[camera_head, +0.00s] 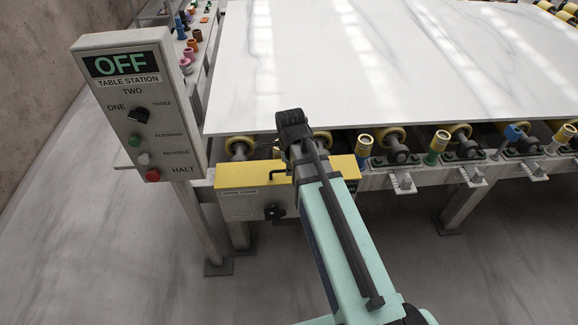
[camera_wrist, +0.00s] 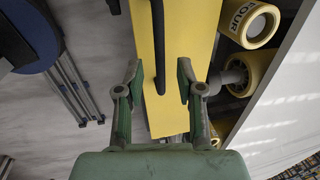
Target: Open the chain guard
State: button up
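The chain guard is a box with a yellow lid (camera_head: 240,174) and a pale front, fixed at the near edge of the table. A black bar handle (camera_head: 279,174) stands on the lid, and a dark knob or latch (camera_head: 274,212) is on the front. The lid looks closed. In the wrist view the yellow lid (camera_wrist: 177,40) fills the middle, and the black handle (camera_wrist: 158,40) reaches down between my fingers. My gripper (camera_wrist: 158,82) is open, with a finger on either side of the handle's end. Neither finger visibly touches it. In the head view my arm hides the fingers and part of the lid.
A white stone slab (camera_head: 400,60) lies over yellow rollers (camera_head: 388,138) just behind the guard. A control box (camera_head: 140,100) reading OFF stands at the left. Brackets and coloured cylinders (camera_head: 437,147) line the edge at the right. The floor in front is clear.

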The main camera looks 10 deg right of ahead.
jog(key=shift+w+f, duration=0.2)
jog(key=shift+f, duration=0.7)
jog(key=shift+c, duration=0.3)
grip_shut()
